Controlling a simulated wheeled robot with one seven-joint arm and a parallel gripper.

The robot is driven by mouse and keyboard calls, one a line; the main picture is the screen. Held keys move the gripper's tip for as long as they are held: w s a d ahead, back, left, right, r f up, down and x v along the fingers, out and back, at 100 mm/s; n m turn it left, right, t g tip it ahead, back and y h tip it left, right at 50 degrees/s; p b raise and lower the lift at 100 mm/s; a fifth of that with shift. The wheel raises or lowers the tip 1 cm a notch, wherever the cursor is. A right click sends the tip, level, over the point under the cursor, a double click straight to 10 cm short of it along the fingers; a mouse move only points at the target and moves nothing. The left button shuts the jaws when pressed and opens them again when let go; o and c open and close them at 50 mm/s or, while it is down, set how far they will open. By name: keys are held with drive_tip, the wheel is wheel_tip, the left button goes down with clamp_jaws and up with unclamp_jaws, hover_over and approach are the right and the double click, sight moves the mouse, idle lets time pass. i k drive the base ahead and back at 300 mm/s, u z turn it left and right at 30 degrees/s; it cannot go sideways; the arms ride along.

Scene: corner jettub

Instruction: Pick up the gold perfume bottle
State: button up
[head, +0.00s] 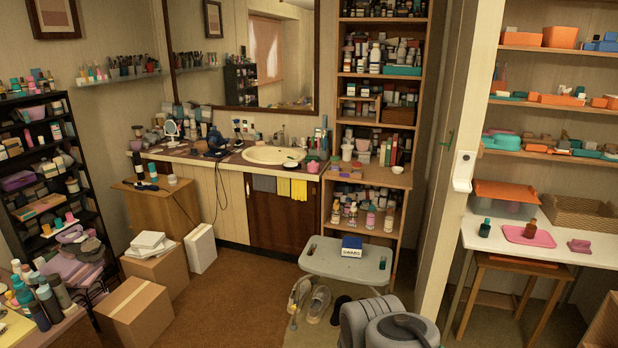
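I cannot pick out the gold perfume bottle for certain in the head view. A small amber-brown bottle (530,228) stands upright on a pink tray (517,238) on the white table (471,236) at the right; it could be the gold one, but its colour is too dark to tell. A dark green bottle (485,228) stands on the same table to the left of the tray. Grey parts of my arm show at the bottom centre. My gripper is not in view.
A grey folding stool (318,262) with a blue-and-white box (352,246) stands ahead. A white partition edge (462,130) separates the sink area from the white table. Cardboard boxes (135,313) stand at lower left. Brown carpet (240,300) is clear in the middle.

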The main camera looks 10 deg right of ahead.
sight(530, 229)
drive_tip(key=i, duration=2.15)
drive_tip(key=z, duration=2.3)
drive_tip(key=k, duration=0.45)
drive_tip(key=z, duration=1.2)
drive_tip(key=i, duration=2.8)
drive_tip(key=u, duration=0.4)
